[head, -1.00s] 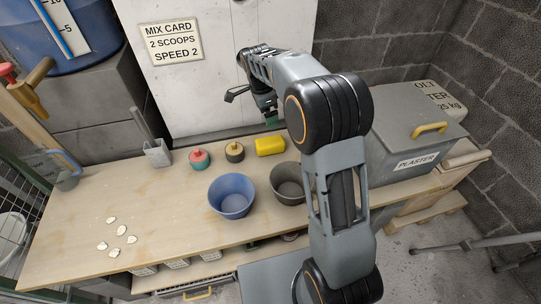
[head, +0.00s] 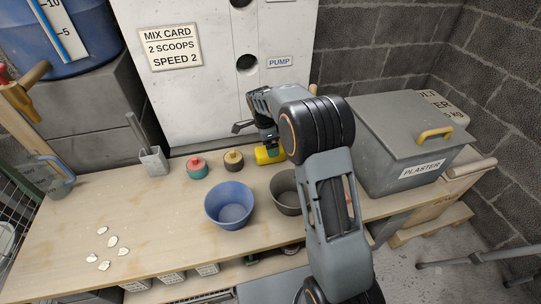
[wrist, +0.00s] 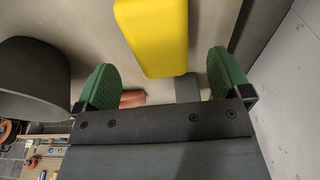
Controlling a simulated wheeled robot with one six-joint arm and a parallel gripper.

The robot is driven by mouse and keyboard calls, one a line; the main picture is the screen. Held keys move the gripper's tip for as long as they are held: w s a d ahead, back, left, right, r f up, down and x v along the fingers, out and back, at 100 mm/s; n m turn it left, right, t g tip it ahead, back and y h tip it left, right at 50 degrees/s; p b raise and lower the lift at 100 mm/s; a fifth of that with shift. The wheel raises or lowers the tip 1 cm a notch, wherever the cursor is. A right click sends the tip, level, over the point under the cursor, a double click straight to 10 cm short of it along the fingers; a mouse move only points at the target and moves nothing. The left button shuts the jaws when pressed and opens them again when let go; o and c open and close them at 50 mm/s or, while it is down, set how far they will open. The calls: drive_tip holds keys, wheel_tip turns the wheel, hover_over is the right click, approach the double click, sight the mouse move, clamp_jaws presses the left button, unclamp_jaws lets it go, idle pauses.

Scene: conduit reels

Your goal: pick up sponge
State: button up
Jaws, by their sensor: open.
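The yellow sponge (head: 268,154) lies on the wooden bench towards its back edge, partly hidden behind my gripper in the head view. In the wrist view the sponge (wrist: 155,35) is just ahead of my fingertips, in line with the gap between them. My gripper (wrist: 163,82) is open and empty, with one green finger pad on each side. In the head view my gripper (head: 268,142) is close to the sponge; its fingertips are hard to make out there.
A blue bowl (head: 229,205) and a dark grey bowl (head: 287,193) stand in front of the sponge. A plaster bin (head: 400,145) is at right. The cabinet (head: 215,80) rises behind.

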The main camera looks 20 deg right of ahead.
wheel_tip(320, 180, down, 4)
drive_tip(key=shift+d+f+b, duration=0.1)
drive_tip(key=shift+b, duration=0.5)
drive_tip(key=shift+c, duration=0.4)
drive_tip(key=c, duration=1)
